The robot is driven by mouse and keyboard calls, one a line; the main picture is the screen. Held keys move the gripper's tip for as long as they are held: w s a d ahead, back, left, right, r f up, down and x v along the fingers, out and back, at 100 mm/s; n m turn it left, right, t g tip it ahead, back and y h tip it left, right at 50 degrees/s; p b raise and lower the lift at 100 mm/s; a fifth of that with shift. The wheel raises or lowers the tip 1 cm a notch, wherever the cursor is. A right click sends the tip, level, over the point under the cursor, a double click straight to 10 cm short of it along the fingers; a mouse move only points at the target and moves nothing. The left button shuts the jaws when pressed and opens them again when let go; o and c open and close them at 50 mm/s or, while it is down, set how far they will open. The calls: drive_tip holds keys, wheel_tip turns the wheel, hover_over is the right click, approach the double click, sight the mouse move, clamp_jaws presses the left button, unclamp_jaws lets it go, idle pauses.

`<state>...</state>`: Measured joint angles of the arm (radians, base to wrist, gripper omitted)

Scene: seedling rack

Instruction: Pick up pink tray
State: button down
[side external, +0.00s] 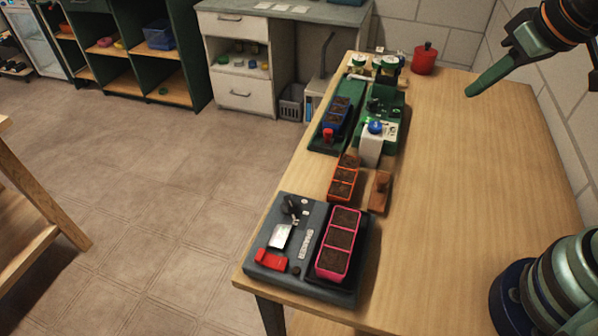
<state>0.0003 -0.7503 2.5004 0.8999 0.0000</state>
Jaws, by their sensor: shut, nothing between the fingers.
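The pink tray (318,261) holds several square cells of dark soil. It sits on the right part of a dark grey station (286,208) at the near left of the wooden table. My gripper (476,90) is at the upper right, raised over the far right of the table. Its green fingers are closed together with nothing between them. It is well apart from the pink tray.
An orange tray (331,188) and a wooden block (380,192) lie just beyond the grey station. A blue tray (337,110), green devices (392,98) and a red pot (425,58) stand farther back. The table's middle and right are clear.

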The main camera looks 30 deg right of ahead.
drive_tip(key=shift+c, duration=0.4)
unclamp_jaws()
drive_tip(key=n+g, duration=0.6)
drive_tip(key=n, duration=2.1)
hover_over(339, 238)
wheel_tip(339, 238, down, 8)
drive_tip(key=f, duration=0.5)
drive_tip(key=shift+d+f, duration=0.15)
drive_tip(key=shift+d, duration=0.2)
drive_tip(key=shift+a+f, duration=0.15)
drive_tip(key=shift+f, duration=1.35)
drive_tip(key=shift+a+f, duration=0.15)
drive_tip(key=shift+f, duration=1.3)
